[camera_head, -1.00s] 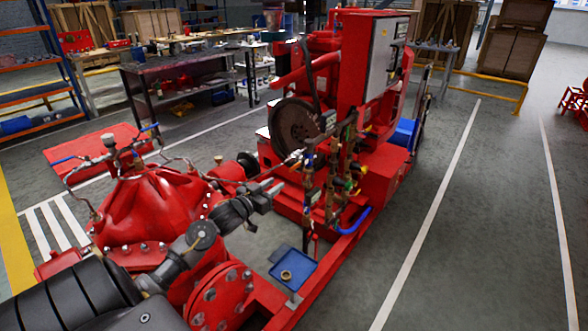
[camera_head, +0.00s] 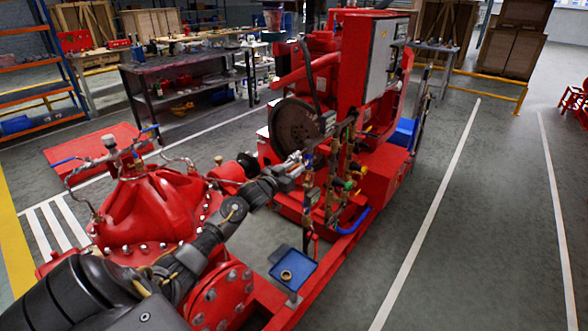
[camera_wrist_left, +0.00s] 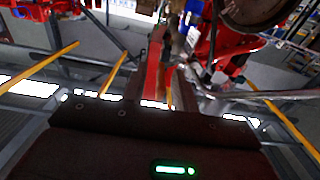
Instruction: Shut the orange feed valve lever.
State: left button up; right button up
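My left gripper (camera_head: 298,162) reaches in from the left, over the red pump casing (camera_head: 155,210). Its tip is at the left side of the upright pipes and valves (camera_head: 330,180) on the engine's front. A blue part (camera_head: 309,161) shows right by the tip; I cannot tell if they touch. Small yellow and green handles (camera_head: 350,184) sit farther right on the pipes. I cannot single out the orange feed valve lever. In the blurred left wrist view, pipework with a blue part (camera_wrist_left: 191,40) lies ahead of the gripper; the finger gap is unclear. My right gripper is not in view.
The large dark flywheel (camera_head: 296,125) stands just behind the gripper's tip. The grey control cabinet (camera_head: 386,60) is above the pipes. A blue tray (camera_head: 300,268) with a small ring-shaped part is below. Open floor (camera_head: 480,220) lies to the right.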

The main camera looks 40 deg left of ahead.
pick_arm(q)
jog(key=shift+w, duration=0.15)
jog(key=shift+c, duration=0.3)
grip_shut()
